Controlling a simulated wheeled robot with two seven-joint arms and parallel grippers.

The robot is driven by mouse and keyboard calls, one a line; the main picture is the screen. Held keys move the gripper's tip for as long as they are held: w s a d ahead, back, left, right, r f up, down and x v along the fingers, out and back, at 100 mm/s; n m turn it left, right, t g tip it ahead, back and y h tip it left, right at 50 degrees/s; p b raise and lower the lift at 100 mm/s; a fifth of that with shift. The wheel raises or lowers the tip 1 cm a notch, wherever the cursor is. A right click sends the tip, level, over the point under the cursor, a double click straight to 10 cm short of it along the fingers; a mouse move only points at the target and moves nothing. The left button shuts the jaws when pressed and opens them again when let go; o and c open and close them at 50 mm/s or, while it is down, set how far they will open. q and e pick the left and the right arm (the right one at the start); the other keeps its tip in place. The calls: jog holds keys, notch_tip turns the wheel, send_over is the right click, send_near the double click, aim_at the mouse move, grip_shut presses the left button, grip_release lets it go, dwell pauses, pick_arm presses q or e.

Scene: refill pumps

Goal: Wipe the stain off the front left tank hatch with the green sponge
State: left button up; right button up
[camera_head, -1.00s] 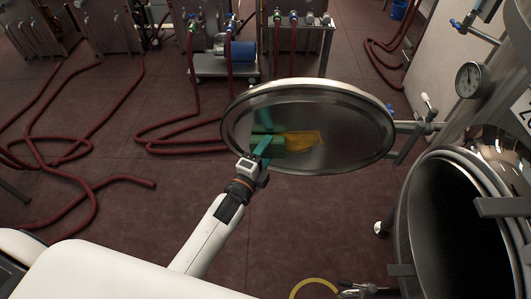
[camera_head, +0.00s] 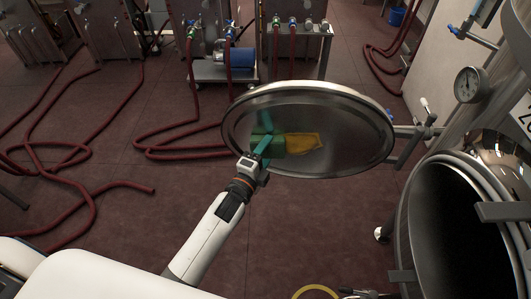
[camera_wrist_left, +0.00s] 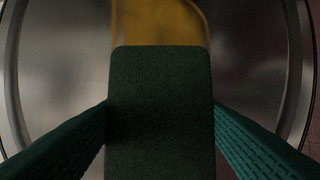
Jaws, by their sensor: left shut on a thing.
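The open oval tank hatch (camera_head: 350,115) is a steel disc with a raised rim, swung out from the tank. A yellow-orange stain (camera_head: 306,144) is on its inner face, left of centre; it also shows at the top of the left wrist view (camera_wrist_left: 160,22). My left gripper (camera_head: 263,148) is shut on the green sponge (camera_head: 277,145), which lies at the hatch face over the left end of the stain. In the left wrist view the sponge (camera_wrist_left: 160,110) sits between both fingers and covers part of the stain. Whether it touches the face is unclear. My right gripper is out of view.
The open round tank mouth (camera_head: 455,230) is at the right, with a pressure gauge (camera_head: 468,85) above. A hinge arm (camera_head: 410,132) joins hatch and tank. Red hoses (camera_head: 85,185) lie on the floor at left. A pump cart (camera_head: 225,68) stands behind.

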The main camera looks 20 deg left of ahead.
pick_arm(q)
jog(key=shift+w+a, duration=0.1)
jog(key=shift+w, duration=0.4)
